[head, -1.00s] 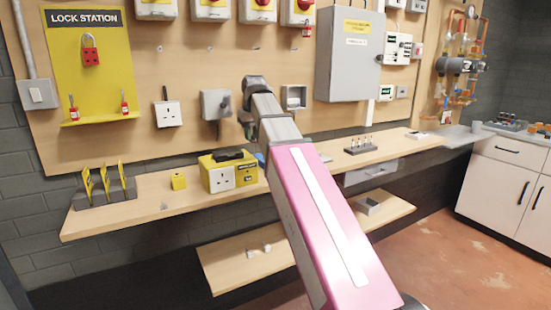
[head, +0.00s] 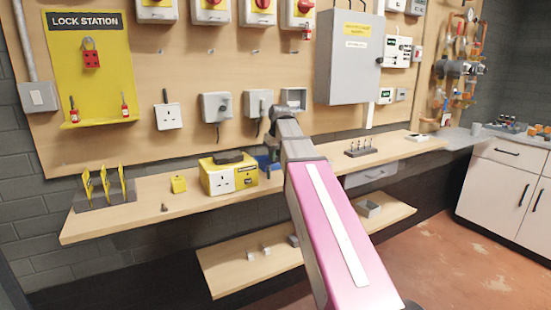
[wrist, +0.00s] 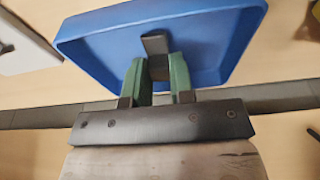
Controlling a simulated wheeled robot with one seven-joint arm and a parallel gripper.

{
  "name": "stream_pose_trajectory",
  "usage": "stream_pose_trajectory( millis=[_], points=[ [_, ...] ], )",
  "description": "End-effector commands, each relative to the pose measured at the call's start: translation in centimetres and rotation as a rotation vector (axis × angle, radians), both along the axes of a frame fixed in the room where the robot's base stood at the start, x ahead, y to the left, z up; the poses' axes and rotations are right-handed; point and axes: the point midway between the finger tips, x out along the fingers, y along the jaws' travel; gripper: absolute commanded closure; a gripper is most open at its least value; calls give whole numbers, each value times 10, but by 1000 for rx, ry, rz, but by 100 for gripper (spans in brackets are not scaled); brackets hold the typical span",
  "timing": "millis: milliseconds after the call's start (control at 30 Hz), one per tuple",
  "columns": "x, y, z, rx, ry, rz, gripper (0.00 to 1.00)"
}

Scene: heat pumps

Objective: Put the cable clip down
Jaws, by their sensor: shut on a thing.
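In the wrist view my gripper (wrist: 158,72) has two green fingers shut on the cable clip (wrist: 155,44), a small dark grey block. The fingers and clip are over the blue tray (wrist: 95,52), inside its near rim as seen. I cannot tell whether the clip touches the tray floor. In the head view a part of the blue tray (head: 264,163) shows on the wooden bench, just left of my arm. My arm hides the fingers and clip there.
A yellow socket box (head: 221,180) stands left of the tray on the bench (head: 140,215). Wall sockets and switches are close behind. A lower shelf (head: 245,275) holds a few small pieces.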

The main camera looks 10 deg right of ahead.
Motion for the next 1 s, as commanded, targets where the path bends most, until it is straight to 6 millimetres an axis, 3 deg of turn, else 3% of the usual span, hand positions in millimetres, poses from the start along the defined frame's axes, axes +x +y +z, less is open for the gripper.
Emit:
stream_pose_trajectory(
  millis=[400,433,500,833,1000],
  points=[
    [0,0,-10,0,0,0,100],
    [0,0,-10,0,0,0,75],
    [0,0,-10,0,-1,0,52],
    [0,0,-8,0,-1,0,52],
    [-2,-1,6,0,-2,0,52]
  ],
)
